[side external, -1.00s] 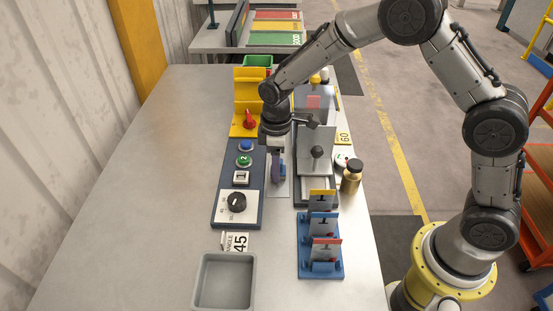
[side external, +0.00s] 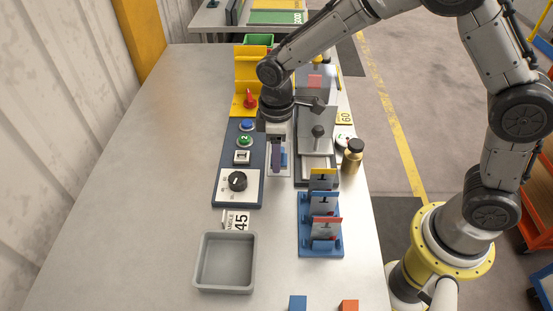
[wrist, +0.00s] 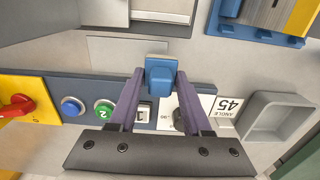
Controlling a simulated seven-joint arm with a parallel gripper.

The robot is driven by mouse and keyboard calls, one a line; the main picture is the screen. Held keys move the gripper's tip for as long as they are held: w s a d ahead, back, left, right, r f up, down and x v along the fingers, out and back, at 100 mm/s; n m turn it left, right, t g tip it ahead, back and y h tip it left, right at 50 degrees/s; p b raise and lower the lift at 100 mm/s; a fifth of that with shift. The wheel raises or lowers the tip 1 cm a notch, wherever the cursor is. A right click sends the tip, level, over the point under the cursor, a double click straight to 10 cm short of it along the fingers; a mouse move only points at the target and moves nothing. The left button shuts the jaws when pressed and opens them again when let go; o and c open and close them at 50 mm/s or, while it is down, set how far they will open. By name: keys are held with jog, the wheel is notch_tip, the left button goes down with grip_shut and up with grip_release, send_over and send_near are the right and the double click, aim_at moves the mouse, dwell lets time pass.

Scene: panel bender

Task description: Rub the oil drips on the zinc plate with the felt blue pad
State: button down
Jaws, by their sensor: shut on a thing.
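The felt blue pad (wrist: 160,70) is between the two purple fingers of my gripper (wrist: 160,85) in the wrist view. My gripper (side external: 279,160) is shut on it, and part of the pad (side external: 284,159) shows beside a finger in the side view. The zinc plate (wrist: 108,52) is a flat grey sheet lying behind the pad in the wrist view; in the side view the plate (side external: 272,172) lies beneath my gripper, partly hidden. I cannot tell whether the pad touches it. No oil drips can be made out.
A dark control panel (side external: 228,157) with buttons and a knob stands left of the plate. A clamp-like metal fixture (side external: 318,150), a brass bottle (side external: 353,155) and a blue rack (side external: 320,246) are to the right. A grey tray (side external: 226,289) is in front. The table's left side is clear.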

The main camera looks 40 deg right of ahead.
jog(key=shift+r, duration=2.4)
